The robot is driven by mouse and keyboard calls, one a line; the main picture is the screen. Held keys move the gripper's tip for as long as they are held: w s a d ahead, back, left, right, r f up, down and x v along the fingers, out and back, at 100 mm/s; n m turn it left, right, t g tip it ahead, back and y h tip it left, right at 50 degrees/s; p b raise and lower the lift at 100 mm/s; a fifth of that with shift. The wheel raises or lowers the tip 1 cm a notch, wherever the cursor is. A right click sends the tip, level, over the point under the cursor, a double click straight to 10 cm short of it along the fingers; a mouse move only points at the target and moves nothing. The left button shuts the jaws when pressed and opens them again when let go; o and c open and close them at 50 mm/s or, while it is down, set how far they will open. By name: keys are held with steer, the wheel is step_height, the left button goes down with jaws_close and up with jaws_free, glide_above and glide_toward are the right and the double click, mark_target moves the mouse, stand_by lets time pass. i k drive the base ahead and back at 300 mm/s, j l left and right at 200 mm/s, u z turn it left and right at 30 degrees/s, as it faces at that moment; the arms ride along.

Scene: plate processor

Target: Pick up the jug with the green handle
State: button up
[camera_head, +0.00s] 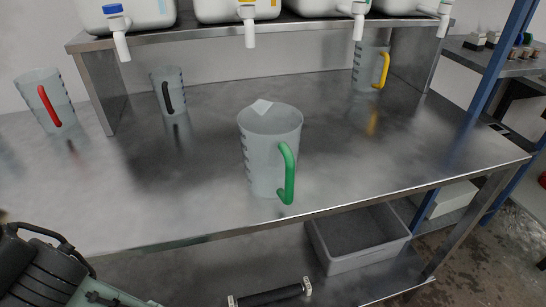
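The jug with the green handle (262,150) stands upright near the front edge of the steel table, around the middle of the view. It is translucent grey-white with dark marks down its left side. Its green handle (287,175) is on the right and faces toward me. My gripper's fingers are not in view. Dark parts with a cable at the lower left look like part of my own arm, apart from the jug.
A red-handled jug (42,95), a black-handled jug (164,90) and a yellow-handled jug (366,68) stand farther back on the steel table (200,195). White canisters with taps sit on a raised shelf (210,32). A grey bin (352,238) is below.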

mark_target(271, 133)
steer(key=k+u, duration=0.45)
steer(key=k+j+u, duration=0.25)
steer(key=k+u, duration=0.25)
steer(key=i+l, duration=0.15)
steer(key=i, duration=0.4)
